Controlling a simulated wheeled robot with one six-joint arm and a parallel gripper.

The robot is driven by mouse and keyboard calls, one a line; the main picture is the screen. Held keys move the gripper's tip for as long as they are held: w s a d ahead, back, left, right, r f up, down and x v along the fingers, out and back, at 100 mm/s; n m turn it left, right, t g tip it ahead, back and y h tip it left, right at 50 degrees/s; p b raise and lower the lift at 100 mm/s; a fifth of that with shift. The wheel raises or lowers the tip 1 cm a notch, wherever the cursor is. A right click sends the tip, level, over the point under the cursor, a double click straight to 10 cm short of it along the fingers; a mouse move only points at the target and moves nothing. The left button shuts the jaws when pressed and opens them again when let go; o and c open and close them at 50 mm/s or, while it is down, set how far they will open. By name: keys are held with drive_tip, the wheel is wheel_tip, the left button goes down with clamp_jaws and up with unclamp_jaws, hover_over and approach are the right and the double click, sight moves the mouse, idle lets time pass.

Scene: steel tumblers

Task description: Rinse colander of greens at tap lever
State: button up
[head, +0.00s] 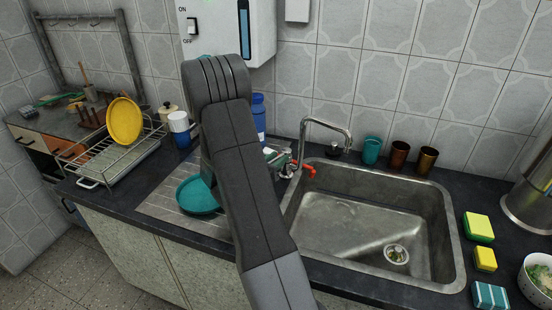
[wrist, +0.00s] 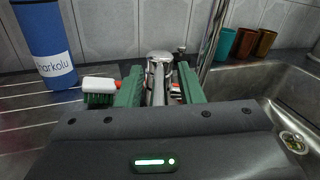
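A white bowl of greens (head: 538,282), probably the colander, stands on the counter at the right edge of the head view, partly cut off. The steel tap (head: 328,127) rises behind the sink (head: 345,215); its red lever (head: 304,168) shows at its base. No water shows running from the spout. My gripper (wrist: 160,72) has its two green fingers apart, with the tap's metal body (wrist: 159,62) seen between them. I cannot tell if they touch it. In the head view my arm hides most of the gripper.
A blue bottle (wrist: 46,42) and a brush (wrist: 99,90) are left of the fingers. Several tumblers (head: 399,154) stand behind the sink. Sponges (head: 478,227) lie right of it. A teal pan (head: 198,196) and dish rack (head: 120,160) are left. The basin is largely clear.

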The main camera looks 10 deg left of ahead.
clamp_jaws()
drive_tip(key=shift+f+b, duration=0.1)
drive_tip(key=shift+b, duration=0.2)
